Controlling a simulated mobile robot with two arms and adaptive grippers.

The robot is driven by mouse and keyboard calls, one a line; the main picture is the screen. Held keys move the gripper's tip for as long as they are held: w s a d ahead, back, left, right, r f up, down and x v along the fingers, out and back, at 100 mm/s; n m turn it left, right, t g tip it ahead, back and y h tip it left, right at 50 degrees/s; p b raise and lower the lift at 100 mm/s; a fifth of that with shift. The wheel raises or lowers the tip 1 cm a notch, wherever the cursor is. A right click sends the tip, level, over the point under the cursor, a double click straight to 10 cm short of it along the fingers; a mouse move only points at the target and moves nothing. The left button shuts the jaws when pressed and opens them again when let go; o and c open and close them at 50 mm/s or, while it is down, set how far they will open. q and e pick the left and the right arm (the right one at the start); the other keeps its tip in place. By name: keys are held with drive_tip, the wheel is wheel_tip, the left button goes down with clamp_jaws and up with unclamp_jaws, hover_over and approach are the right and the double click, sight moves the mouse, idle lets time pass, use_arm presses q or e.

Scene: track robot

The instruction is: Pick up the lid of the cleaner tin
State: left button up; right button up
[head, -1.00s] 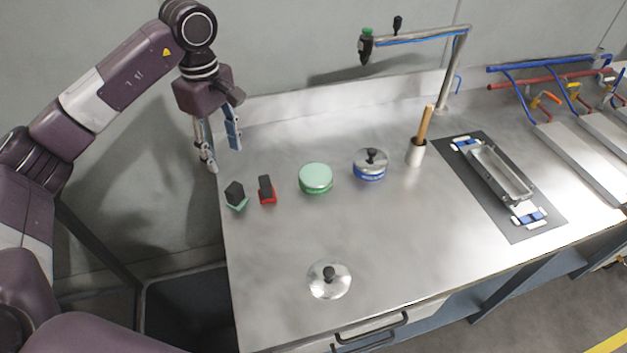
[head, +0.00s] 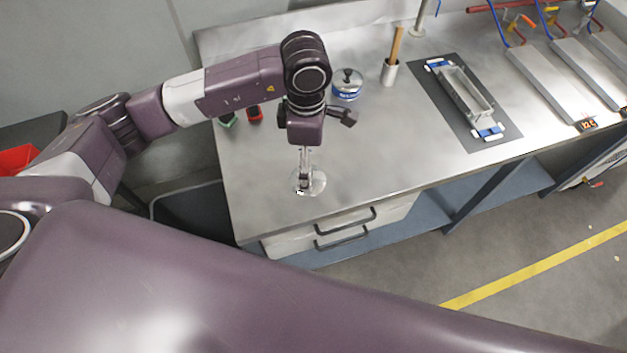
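A loose silver lid (head: 318,182) lies near the front edge of the steel worktop. My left gripper (head: 302,188) points down over this lid, and its fingers hide the knob. The fingers show nearly edge-on, so I cannot tell whether they are open or closed on the knob. A blue tin (head: 347,94) stands farther back with a silver lid (head: 347,77) with a black knob on top. I cannot tell from a label which tin holds cleaner. My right gripper is out of view.
A green-based block (head: 229,120) and a red-based block (head: 255,114) stand left of my wrist. A white cup with a wooden handle (head: 389,73) and a dark mat (head: 420,78) with a metal tray lie right. Drawers with black handles (head: 345,228) are below the front edge.

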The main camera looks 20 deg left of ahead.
sight(318, 177)
use_arm(q)
drive_tip(key=f, duration=0.1)
drive_tip(key=f+p, duration=0.2)
drive_tip(key=f, duration=0.1)
drive_tip(key=shift+w+a, duration=0.3)
drive_tip(key=shift+w, duration=0.05)
wheel_tip(318, 177, down, 3)
drive_tip(key=shift+w+f+p, duration=0.1)
drive_tip(key=shift+f+p, duration=0.1)
drive_tip(key=shift+p, duration=0.4)
drive_tip(key=c, duration=1.3)
clamp_jaws()
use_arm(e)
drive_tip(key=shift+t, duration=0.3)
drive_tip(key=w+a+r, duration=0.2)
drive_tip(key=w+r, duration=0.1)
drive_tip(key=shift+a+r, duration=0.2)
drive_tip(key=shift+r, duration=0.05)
